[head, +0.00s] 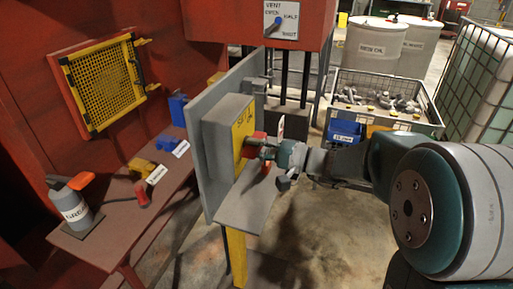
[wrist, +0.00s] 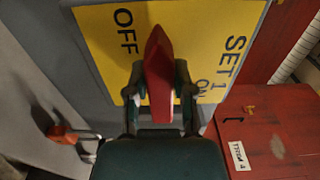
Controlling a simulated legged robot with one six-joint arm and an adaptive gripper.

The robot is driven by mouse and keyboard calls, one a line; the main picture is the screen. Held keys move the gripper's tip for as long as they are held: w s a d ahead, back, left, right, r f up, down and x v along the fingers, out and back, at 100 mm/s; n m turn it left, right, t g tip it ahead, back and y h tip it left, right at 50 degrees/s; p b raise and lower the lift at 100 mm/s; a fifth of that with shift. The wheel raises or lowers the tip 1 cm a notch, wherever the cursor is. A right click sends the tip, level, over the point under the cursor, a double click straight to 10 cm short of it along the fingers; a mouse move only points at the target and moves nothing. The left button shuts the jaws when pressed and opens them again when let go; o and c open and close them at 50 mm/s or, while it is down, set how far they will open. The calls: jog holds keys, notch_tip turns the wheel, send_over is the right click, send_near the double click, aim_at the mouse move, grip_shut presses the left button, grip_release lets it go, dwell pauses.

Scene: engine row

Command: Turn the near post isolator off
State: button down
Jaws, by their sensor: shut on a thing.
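The near post isolator is a grey box (head: 222,135) with a yellow face, on a grey panel on a yellow post. Its red handle (head: 256,142) is partly covered by my gripper (head: 275,153). In the wrist view the red handle (wrist: 157,75) stands between the two fingers of my gripper (wrist: 160,85), which are shut on it. The yellow plate (wrist: 185,20) reads OFF left of the handle, with SET 1 and ON to its right. The handle's narrow end lies between OFF and SET 1, beside OFF. The pivot is hidden.
A grey shelf (head: 245,200) juts out below the isolator. A bench (head: 120,225) at left holds a bottle (head: 72,208) and small coloured items. A red vent cabinet (head: 225,22) stands behind. A parts crate (head: 385,118) and drums (head: 370,45) stand at back right.

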jog(key=shift+a+f, duration=0.1)
jog(key=shift+f, duration=0.25)
jog(key=c, duration=0.6)
grip_release()
jog(key=shift+o, duration=0.6)
jog(key=shift+a, duration=0.1)
jog(key=shift+a+r, duration=0.15)
jog(key=v, duration=1.2)
jog(key=shift+w, duration=0.15)
